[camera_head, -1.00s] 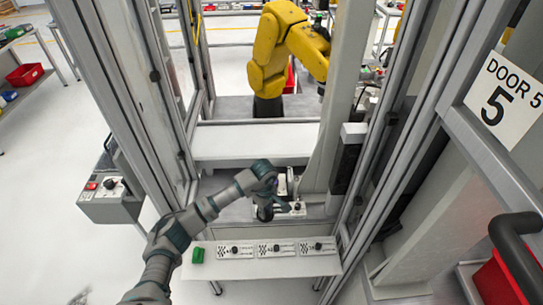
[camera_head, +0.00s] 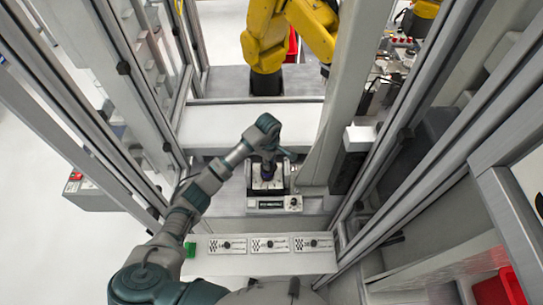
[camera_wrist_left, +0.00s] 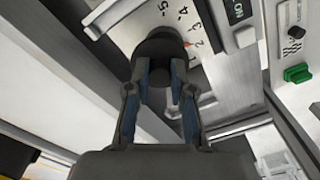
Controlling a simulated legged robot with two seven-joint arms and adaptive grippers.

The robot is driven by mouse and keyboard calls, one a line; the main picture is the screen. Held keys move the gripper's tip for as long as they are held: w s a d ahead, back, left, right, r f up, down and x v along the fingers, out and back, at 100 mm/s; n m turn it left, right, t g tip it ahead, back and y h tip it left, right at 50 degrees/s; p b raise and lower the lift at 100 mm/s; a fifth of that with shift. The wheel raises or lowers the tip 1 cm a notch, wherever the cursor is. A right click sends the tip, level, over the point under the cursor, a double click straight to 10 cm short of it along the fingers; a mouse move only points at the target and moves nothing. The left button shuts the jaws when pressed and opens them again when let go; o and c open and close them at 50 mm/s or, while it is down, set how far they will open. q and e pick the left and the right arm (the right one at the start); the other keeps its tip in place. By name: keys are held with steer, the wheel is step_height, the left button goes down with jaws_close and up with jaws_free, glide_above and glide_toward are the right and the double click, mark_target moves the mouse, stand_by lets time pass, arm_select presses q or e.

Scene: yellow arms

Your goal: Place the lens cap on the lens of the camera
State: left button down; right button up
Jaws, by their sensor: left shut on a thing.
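The fingers partly hide the piece. I cannot make out a separate lens cap or a camera lens. My right gripper is not in view.
A white shelf (camera_head: 215,266) with several labelled panels and a green block (camera_head: 190,249) stands in front. Metal frame posts (camera_head: 345,80) close in on both sides. A yellow robot arm (camera_head: 265,40) stands behind. A white ledge (camera_head: 240,128) lies beyond the device.

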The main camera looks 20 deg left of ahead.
arm_select(q)
steer(key=shift+a, duration=0.15)
steer(key=f, duration=0.1)
steer(key=f+b, duration=0.2)
steer(key=shift+s+a+f, duration=0.15)
steer(key=shift+s+a, duration=0.15)
steer(key=shift+s, duration=0.1)
steer(key=shift+w+a, duration=0.1)
steer(key=shift+w, duration=0.15)
steer(key=c, duration=1)
jaws_free()
steer(key=shift+d, duration=0.45)
steer(key=shift+r, duration=0.35)
steer(key=r, duration=0.3)
steer(key=r+b, duration=0.1)
steer(key=r, duration=0.6)
steer(key=shift+a+r+b, duration=0.3)
steer(key=shift+r+b, duration=0.05)
steer(key=shift+b, duration=0.05)
steer(key=shift+d+r, duration=0.15)
steer(key=shift+r, duration=0.25)
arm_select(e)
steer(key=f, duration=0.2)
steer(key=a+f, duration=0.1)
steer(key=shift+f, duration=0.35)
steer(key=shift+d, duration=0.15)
arm_select(q)
steer(key=shift+f, duration=0.1)
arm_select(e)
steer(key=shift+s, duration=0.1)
